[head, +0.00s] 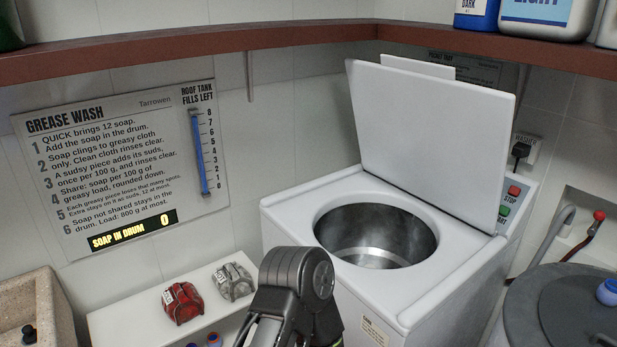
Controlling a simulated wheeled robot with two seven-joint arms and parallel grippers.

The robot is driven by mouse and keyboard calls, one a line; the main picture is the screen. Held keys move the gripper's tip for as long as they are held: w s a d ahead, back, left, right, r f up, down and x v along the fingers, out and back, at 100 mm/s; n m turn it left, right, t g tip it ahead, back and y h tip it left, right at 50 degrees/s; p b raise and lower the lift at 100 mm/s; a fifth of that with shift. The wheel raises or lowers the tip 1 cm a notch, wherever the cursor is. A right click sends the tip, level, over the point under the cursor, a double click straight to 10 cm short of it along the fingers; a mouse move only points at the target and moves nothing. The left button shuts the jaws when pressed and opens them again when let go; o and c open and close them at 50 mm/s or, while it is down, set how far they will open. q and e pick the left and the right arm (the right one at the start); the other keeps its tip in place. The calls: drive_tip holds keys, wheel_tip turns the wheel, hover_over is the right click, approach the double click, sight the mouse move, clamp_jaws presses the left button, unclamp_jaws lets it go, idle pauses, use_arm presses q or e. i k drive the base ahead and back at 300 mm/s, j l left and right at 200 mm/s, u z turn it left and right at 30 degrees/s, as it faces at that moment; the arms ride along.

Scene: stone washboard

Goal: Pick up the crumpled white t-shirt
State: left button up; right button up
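A crumpled whitish-grey cloth bundle with a printed tag, which looks like the white t-shirt (234,282), lies on a low white bench (140,318). It sits just right of a crumpled red cloth bundle (183,302) that also bears a tag. A dark jointed part of my own arm rises at the bottom middle, to the right of the white bundle in the picture. No gripper fingers show on it, and neither gripper is in view.
A white top-loading washer (285,215) stands right of the bench, its lid (430,140) raised and its drum (375,236) looking empty. A stone basin (45,305) is at left. A brown shelf (190,55) runs above. A grey lidded tub (535,320) is at right.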

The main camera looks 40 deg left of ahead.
sight(233, 283)
drive_tip(key=u, duration=1.8)
